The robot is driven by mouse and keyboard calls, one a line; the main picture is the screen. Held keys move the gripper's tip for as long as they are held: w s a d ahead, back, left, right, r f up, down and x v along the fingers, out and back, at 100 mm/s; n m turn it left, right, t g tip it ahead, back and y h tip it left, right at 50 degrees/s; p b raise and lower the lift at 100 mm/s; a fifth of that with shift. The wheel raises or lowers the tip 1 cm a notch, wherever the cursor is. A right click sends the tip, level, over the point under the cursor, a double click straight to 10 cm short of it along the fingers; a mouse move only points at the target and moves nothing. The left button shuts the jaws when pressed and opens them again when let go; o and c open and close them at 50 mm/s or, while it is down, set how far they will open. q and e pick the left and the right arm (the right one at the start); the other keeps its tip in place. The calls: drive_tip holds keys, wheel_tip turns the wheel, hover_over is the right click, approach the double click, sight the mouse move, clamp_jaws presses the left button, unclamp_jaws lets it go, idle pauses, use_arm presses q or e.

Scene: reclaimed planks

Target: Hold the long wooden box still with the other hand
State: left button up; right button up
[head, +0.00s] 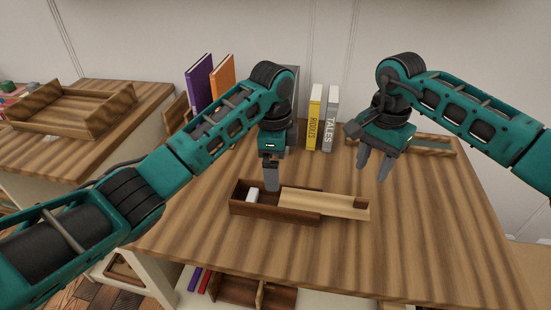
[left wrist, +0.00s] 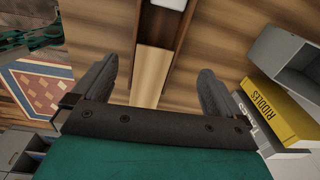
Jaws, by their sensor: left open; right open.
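The long wooden box (head: 270,212) lies on the table, dark brown, with a paler lid (head: 325,203) slid out past its right end. A white object (head: 253,195) sits in the uncovered left part. My left gripper (head: 271,185) is open, pointing down at the box near the lid's left end; whether it touches is unclear. In the left wrist view the lid (left wrist: 152,72) and box (left wrist: 160,28) appear between the spread fingers (left wrist: 158,70). My right gripper (head: 376,168) is open and empty, above the table behind the box's right end, apart from it.
Yellow and grey books (head: 314,118) stand at the back of the table, with purple and orange books (head: 198,80) further left. A shallow wooden tray (head: 433,145) lies behind my right arm. The table's front and right (head: 430,240) are clear.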

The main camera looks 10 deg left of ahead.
sight(275, 199)
use_arm(q)
drive_tip(key=shift+m+g, duration=0.3)
wheel_tip(275, 199, down, 12)
drive_tip(key=shift+f, duration=0.1)
idle(0.3)
drive_tip(key=shift+c, duration=0.4)
drive_tip(key=c, duration=0.8)
drive_tip(key=shift+c, duration=0.2)
